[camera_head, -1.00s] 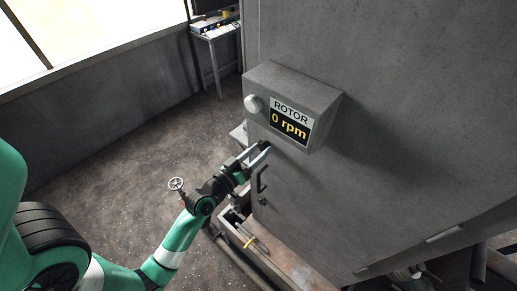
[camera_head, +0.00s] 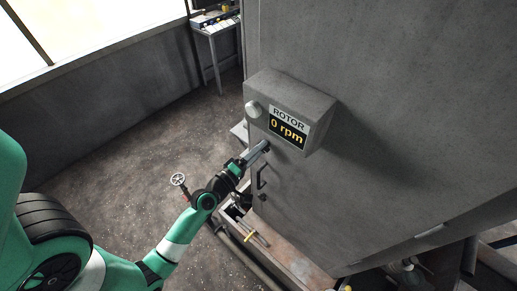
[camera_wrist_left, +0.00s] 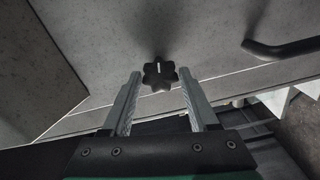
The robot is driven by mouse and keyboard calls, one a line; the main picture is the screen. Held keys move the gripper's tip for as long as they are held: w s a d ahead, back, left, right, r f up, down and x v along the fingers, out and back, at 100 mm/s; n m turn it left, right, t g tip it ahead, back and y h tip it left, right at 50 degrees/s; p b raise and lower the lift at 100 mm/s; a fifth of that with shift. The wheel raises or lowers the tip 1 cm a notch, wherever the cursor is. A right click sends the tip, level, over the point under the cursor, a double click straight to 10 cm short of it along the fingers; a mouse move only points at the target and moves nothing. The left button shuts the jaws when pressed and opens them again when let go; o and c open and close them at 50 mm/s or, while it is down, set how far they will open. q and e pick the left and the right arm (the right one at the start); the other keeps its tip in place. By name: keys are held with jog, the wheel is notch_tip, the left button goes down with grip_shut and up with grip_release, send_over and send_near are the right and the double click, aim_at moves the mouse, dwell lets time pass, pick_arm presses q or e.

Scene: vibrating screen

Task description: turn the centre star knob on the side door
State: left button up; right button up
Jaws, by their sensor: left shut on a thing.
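The black star knob (camera_wrist_left: 160,75) stands out from the grey side door (camera_wrist_left: 205,25) in the left wrist view. It has rounded lobes and a short white mark that looks upright there. My left gripper (camera_wrist_left: 160,88) is shut on the knob, one pale ridged finger on each side of it. In the head view my left gripper (camera_head: 262,149) reaches the door just below the rotor box, and its fingers partly hide the knob. My right gripper is in neither view.
The rotor box (camera_head: 315,98) reads 0 rpm and juts out above my gripper. A dark bar handle (camera_head: 260,178) is on the door close by, also in the wrist view (camera_wrist_left: 285,48). A small handwheel (camera_head: 178,180) stands left of my wrist. Open floor lies left.

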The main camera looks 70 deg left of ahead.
pick_arm(q)
jog(key=shift+n+p, duration=0.3)
jog(key=shift+n, duration=0.8)
jog(key=o, duration=1.3)
jog(key=shift+o, duration=0.2)
jog(key=b+v, duration=0.5)
jog(key=v, duration=0.6)
jog(key=shift+s, duration=0.3)
jog(key=shift+d, duration=0.1)
